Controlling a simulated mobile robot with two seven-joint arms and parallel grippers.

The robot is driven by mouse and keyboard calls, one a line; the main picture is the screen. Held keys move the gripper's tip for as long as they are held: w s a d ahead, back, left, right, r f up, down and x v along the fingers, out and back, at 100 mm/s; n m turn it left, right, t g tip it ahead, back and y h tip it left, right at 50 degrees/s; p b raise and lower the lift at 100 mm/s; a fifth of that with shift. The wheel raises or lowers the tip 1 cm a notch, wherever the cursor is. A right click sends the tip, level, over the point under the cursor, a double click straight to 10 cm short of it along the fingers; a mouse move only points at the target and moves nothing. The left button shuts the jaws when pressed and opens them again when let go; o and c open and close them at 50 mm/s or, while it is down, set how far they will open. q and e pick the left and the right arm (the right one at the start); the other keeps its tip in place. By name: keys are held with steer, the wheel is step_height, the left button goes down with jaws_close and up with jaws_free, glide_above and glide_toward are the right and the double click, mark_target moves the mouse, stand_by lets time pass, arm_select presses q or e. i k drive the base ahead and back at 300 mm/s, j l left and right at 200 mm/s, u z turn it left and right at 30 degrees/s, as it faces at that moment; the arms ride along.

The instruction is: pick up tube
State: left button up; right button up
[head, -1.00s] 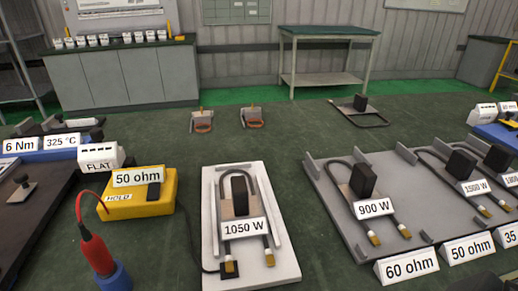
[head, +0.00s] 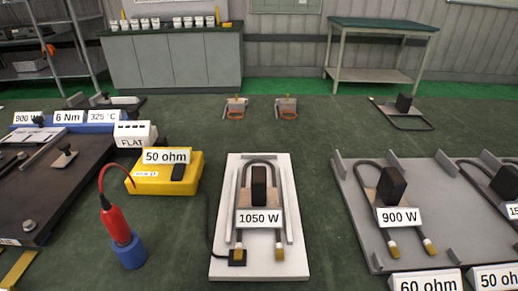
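No thing is plainly labelled as a tube. Bent dark heating tubes with brass ends are in the head view. One tube, marked 1050 W (head: 276,205), lies on a white plate (head: 297,262) in the middle, with a black block on it. Another, marked 900 W (head: 367,197), lies on the grey tray (head: 358,228) at the right, also with a black block. A further bent tube with a black block (head: 404,102) lies alone at the back right of the green surface. Neither of my grippers is in view.
A yellow meter marked 50 ohm (head: 150,185) and a red probe in a blue holder (head: 128,251) stand left of the white plate. A dark fixture (head: 50,200) fills the far left. Two small orange-handled clamps (head: 235,110) are at the back. Green surface between is clear.

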mark_target(259, 208)
steer(key=u, duration=1.95)
steer(key=z, duration=1.95)
steer(key=i+u, duration=0.25)
steer(key=i+l+u, duration=0.15)
steer(key=i+u, duration=0.15)
